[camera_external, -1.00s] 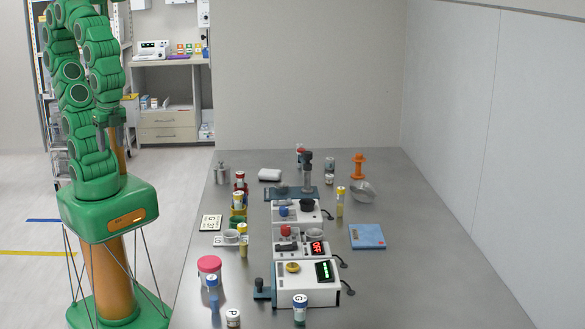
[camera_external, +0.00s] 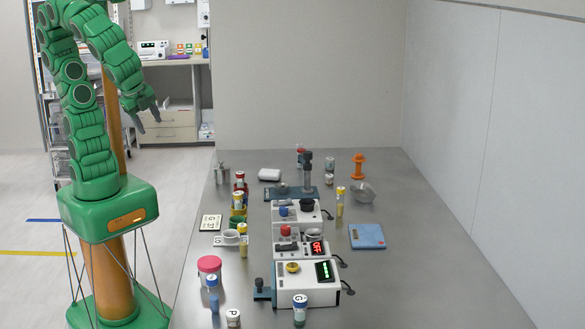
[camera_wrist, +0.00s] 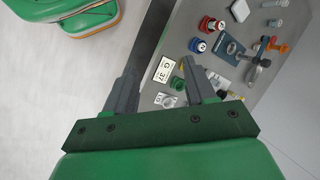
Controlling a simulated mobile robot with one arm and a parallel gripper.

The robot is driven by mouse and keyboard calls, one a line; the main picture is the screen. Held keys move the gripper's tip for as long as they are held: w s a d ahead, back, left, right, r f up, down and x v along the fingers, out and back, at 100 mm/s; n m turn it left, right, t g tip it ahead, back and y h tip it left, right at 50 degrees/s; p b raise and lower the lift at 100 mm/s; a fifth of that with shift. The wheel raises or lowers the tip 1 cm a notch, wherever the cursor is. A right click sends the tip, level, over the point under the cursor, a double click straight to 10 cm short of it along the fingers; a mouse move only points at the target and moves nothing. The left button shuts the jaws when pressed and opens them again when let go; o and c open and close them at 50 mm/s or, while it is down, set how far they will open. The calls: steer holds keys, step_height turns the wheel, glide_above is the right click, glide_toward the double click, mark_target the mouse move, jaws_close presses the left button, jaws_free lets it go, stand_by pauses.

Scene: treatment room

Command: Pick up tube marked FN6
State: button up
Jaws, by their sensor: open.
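Several capped tubes stand on the grey table, and I cannot read FN6 on any of them. My gripper (camera_external: 148,118) is open and empty, in the air left of the table. In the wrist view my gripper (camera_wrist: 160,70) has its fingers apart, with the table's left edge beyond.
White devices (camera_external: 307,284) run down the middle of the table (camera_external: 420,270). The table's right side is largely clear.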

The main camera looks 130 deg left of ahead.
steer(key=w+a+r+m+t+y, duration=0.1)
steer(key=w+a+r+m+y, duration=0.15)
steer(key=w, duration=0.35)
steer(key=w+a+r+m+t+y, duration=0.2)
steer(key=w+r+y, duration=0.1)
steer(key=w, duration=0.4)
steer(key=w+a+r+m+t+y, duration=0.1)
steer(key=w+a+r+m+y, duration=0.15)
steer(key=w, duration=0.35)
steer(key=w+d+m+t+y, duration=0.1)
steer(key=w+d+m+t, duration=0.8)
steer(key=w+d+m, duration=0.65)
steer(key=w+d+f+m+t+h, duration=0.45)
steer(key=w+d+f+m, duration=0.25)
steer(key=w+d+f, duration=0.4)
glide_toward(214, 295)
steer(key=w, duration=0.1)
steer(key=a, duration=0.1)
steer(key=w+a, duration=0.1)
steer(key=shift+w+a+r+g+h, duration=0.15)
steer(key=shift+w+r+g+h, duration=0.1)
steer(key=shift+w+r+h, duration=0.1)
steer(key=shift+a+x, duration=0.1)
steer(key=shift+x, duration=1.8)
steer(key=shift+a+x, duration=0.15)
steer(key=shift+x, duration=1.8)
steer(key=shift+s+r, duration=0.1)
steer(key=shift+s, duration=0.05)
